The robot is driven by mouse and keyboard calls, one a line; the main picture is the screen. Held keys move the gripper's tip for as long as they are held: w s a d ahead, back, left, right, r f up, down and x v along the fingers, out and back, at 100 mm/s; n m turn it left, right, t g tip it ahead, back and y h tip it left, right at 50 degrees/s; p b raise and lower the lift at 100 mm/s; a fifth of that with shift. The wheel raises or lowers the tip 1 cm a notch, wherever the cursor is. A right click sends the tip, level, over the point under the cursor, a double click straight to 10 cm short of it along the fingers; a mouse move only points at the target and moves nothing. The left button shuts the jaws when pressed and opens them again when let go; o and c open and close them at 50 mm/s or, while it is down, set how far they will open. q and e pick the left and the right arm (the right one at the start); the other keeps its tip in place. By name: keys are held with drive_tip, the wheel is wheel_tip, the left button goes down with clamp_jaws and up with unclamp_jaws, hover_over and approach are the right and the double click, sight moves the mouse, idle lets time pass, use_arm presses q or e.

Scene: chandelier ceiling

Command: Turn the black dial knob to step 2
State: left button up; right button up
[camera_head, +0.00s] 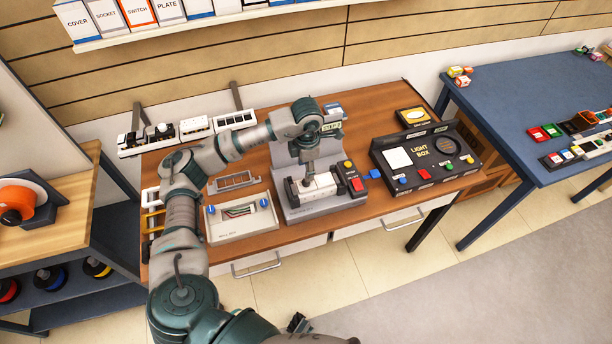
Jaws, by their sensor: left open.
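A grey device (297,211) stands at the middle of the wooden table, with a white block, a yellow button (348,164) and a red button (357,184) on it. I cannot make out the black dial knob for certain. Something small and dark shows at the white block (324,181), right under my left gripper. My left gripper (309,178) points down over this device, close to the white block; its fingers are small and partly dark, and they look open. I cannot tell whether they touch anything.
A black light box (421,174) with coloured buttons stands to the right. A pale box with blue knobs (242,225) lies to the left of the device. A blue table (515,105) stands farther right.

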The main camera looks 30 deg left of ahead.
use_arm(q)
wheel_tip(320, 180, up, 5)
drive_tip(key=shift+d+r, duration=0.1)
drive_tip(key=shift+r, duration=0.1)
drive_tip(key=shift+s+f, duration=0.1)
idle(0.5)
